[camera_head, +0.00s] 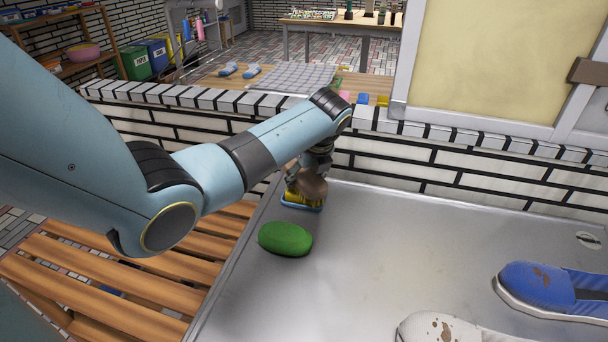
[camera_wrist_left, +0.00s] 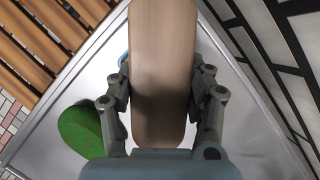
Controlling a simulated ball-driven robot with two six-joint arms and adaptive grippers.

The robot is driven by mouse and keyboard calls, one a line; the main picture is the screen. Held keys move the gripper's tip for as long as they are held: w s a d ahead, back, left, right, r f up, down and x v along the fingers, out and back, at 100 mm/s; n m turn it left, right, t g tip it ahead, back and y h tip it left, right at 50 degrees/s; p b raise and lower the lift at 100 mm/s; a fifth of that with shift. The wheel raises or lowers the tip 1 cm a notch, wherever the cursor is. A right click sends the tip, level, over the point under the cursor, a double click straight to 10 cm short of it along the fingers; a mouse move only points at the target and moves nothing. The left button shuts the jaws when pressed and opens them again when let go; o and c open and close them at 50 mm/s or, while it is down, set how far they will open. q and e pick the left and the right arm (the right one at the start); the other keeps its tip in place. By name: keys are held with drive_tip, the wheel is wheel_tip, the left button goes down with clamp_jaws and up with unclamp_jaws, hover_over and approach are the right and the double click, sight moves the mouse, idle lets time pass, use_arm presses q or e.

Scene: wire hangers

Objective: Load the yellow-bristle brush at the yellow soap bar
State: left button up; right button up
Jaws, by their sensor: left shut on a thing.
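My left gripper (camera_head: 308,174) is shut on a brush with a brown wooden back (camera_wrist_left: 163,72), at the sink's back left corner. The wooden back fills the middle of the left wrist view, between the two fingers. In the head view the brush is low over a small blue-rimmed dish (camera_head: 301,207). Yellow (camera_head: 292,196) shows between brush and dish; I cannot tell bristles from soap bar, or whether they touch. My right gripper is in neither view.
A stained blue shoe (camera_head: 540,287) and a stained white shoe (camera_head: 445,329) lie at the right. A tiled wall (camera_head: 440,170) rises behind. The basin's middle is clear.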

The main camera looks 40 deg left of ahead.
sight(304, 172)
use_arm(q)
drive_tip(key=shift+p, duration=0.3)
idle(0.5)
drive_tip(key=shift+s+f, duration=0.1)
idle(0.5)
wheel_tip(304, 172, up, 7)
drive_tip(key=p, duration=0.8)
drive_tip(key=shift+p, duration=0.3)
